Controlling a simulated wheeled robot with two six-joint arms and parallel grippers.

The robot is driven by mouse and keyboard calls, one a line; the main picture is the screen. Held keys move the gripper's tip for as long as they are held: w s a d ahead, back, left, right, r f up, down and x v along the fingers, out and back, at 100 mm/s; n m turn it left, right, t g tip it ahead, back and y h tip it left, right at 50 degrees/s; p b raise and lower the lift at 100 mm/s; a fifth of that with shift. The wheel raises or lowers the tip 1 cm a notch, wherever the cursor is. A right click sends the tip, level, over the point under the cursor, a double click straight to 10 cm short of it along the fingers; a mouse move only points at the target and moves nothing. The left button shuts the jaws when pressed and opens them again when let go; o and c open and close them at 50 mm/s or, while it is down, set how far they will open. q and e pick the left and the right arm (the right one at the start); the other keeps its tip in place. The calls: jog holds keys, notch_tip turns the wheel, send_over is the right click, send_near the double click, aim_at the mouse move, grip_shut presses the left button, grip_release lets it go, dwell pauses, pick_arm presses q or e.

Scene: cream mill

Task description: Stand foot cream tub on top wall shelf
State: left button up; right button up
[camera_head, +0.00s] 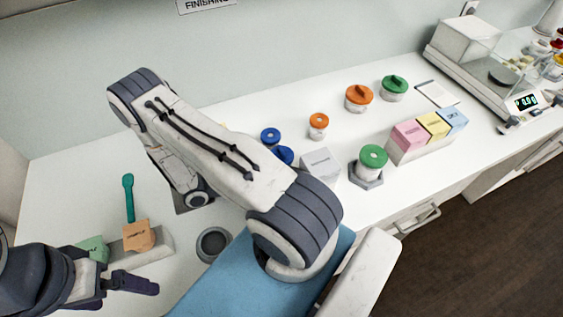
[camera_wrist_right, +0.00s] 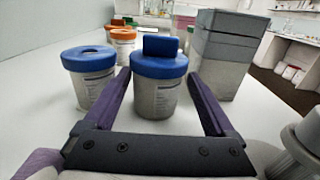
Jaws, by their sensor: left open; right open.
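Several lidded cream tubs stand on the white counter; their labels are too small to read, so I cannot tell which is foot cream. In the right wrist view my right gripper (camera_wrist_right: 158,78) is open, its fingers on either side of a blue-lidded tub (camera_wrist_right: 154,98) with a raised block on its lid. A flat-lidded blue tub (camera_wrist_right: 90,85) stands to its left. In the head view the blue lids (camera_head: 270,134) show behind my right forearm, which hides the right gripper. My left gripper (camera_head: 128,281) is open at lower left. No wall shelf is visible.
Orange-lidded (camera_head: 359,97) and green-lidded tubs (camera_head: 394,86) stand farther back. A green-lidded tub (camera_head: 373,158) sits on a hexagonal base. A grey box (camera_wrist_right: 222,55) stands close right of the right gripper. Coloured boxes (camera_head: 434,127) and a scale (camera_head: 500,80) are at right.

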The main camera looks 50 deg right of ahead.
aim_at(290, 157)
jog(key=p+x, duration=0.2)
jog(key=x, duration=0.2)
jog(key=shift+d+r+p, duration=0.2)
jog(key=shift+d+p, duration=0.15)
jog(key=shift+s+d+f, duration=0.15)
jog(key=shift+d, duration=0.1)
jog(key=shift+c, duration=0.3)
jog(key=c, duration=1.3)
jog(key=shift+c, duration=0.2)
